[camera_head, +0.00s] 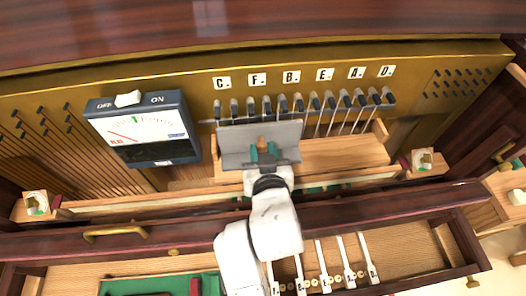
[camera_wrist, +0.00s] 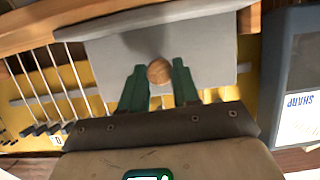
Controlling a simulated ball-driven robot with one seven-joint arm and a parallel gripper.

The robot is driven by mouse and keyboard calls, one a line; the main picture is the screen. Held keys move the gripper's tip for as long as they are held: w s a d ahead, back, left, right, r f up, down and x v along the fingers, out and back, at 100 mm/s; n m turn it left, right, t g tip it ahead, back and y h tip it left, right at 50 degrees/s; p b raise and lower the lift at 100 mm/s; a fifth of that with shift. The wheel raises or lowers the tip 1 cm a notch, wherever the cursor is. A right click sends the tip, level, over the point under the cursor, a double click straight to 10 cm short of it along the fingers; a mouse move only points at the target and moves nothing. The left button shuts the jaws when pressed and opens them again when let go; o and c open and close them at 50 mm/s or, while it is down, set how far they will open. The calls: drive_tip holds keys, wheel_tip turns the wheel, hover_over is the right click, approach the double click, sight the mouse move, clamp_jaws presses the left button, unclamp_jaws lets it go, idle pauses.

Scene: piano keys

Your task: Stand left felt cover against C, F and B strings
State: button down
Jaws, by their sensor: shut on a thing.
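The left felt cover (camera_head: 236,137) is a flat grey panel with a small round wooden knob (camera_wrist: 159,71). My gripper (camera_head: 262,150) has its green fingers shut on this knob. The panel stands roughly upright, below the labels C (camera_head: 222,82), F (camera_head: 257,79) and B (camera_head: 291,76), in front of the lower parts of their strings. I cannot tell whether it touches them. In the wrist view the panel (camera_wrist: 215,45) fills the upper middle, with my fingers (camera_wrist: 159,85) on either side of the knob.
A tuner with a dial (camera_head: 140,130) stands close to the left of the panel. Bare strings (camera_head: 340,115) under E, A and D are to the right. A wooden block (camera_head: 340,152) lies below them. A drawer with white keys (camera_head: 345,262) is in front.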

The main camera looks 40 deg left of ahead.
drive_tip(key=shift+w+a, duration=0.55)
drive_tip(key=shift+a, duration=0.1)
drive_tip(key=c, duration=0.7)
unclamp_jaws()
drive_tip(key=shift+c, duration=0.2)
drive_tip(key=shift+d, duration=0.1)
drive_tip(key=p+v, duration=0.3)
drive_tip(key=v, duration=0.5)
drive_tip(key=shift+f+p, duration=0.3)
drive_tip(key=shift+f, duration=0.05)
drive_tip(key=shift+s+d, duration=0.1)
